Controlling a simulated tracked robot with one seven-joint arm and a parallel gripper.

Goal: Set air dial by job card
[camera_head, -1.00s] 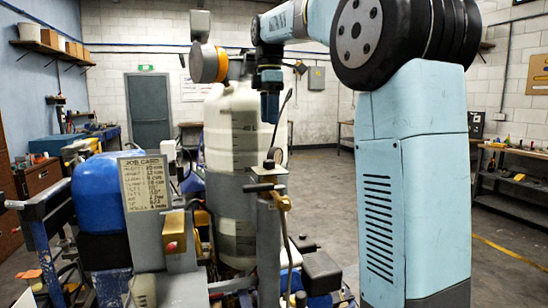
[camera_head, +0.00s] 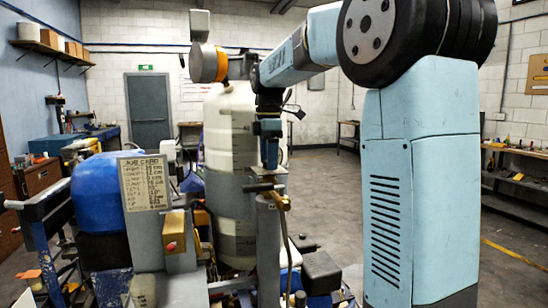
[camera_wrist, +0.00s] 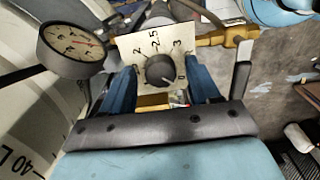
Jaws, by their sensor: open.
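The air dial is a round dark knob (camera_wrist: 160,71) on a pale plate (camera_wrist: 128,46) in the wrist view. Printed numbers, including 2, 2.5, 3 and 0, ring it. Its light pointer mark seems to point right and slightly down, near the 0. My gripper (camera_wrist: 161,84) is open, with one blue finger on each side of the knob; I cannot tell whether they touch it. In the head view my gripper (camera_head: 269,153) is low over the post top, where the knob is hidden. The job card (camera_head: 143,183) stands upright at left; its heading reads, but its small lines are unclear.
A round gauge (camera_wrist: 72,45) is close left of the plate in the wrist view, and a brass fitting (camera_wrist: 225,37) is right of it. A tall white tank (camera_head: 231,130) stands behind the post (camera_head: 268,240), with a blue tank (camera_head: 97,193) at left.

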